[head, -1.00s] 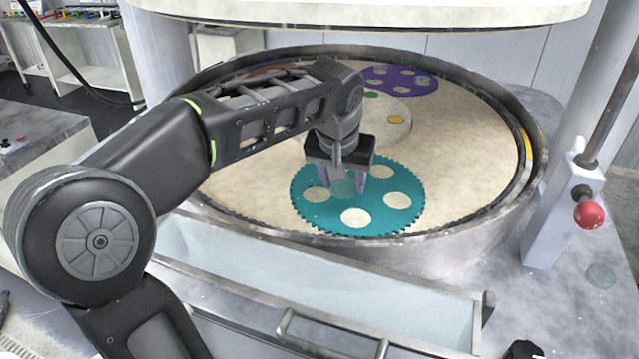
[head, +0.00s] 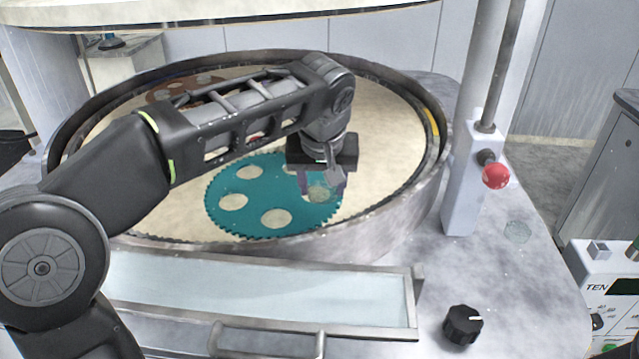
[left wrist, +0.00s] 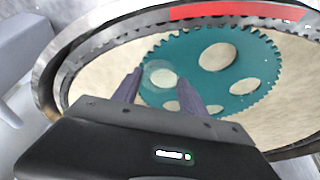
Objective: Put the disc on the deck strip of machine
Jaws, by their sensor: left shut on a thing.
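My left gripper (head: 322,190) points down over the right part of the teal toothed carrier (head: 240,177). It is shut on a pale, see-through disc (head: 321,191). In the left wrist view the disc (left wrist: 160,76) shows between the two purple fingers (left wrist: 158,85), with the carrier (left wrist: 195,50) behind it. The disc looks to be above the carrier; the exact gap is unclear. The machine's grey deck (head: 490,275) lies to the right of the round rim. My right gripper is not in view.
The raised metal rim (head: 400,215) surrounds the pale platen. A post with a red ball lever (head: 496,176) stands on the deck. A black knob (head: 463,325) is at the front, beside a trough (head: 260,295). The upper platen (head: 220,18) hangs above. A control panel (head: 605,290) is at right.

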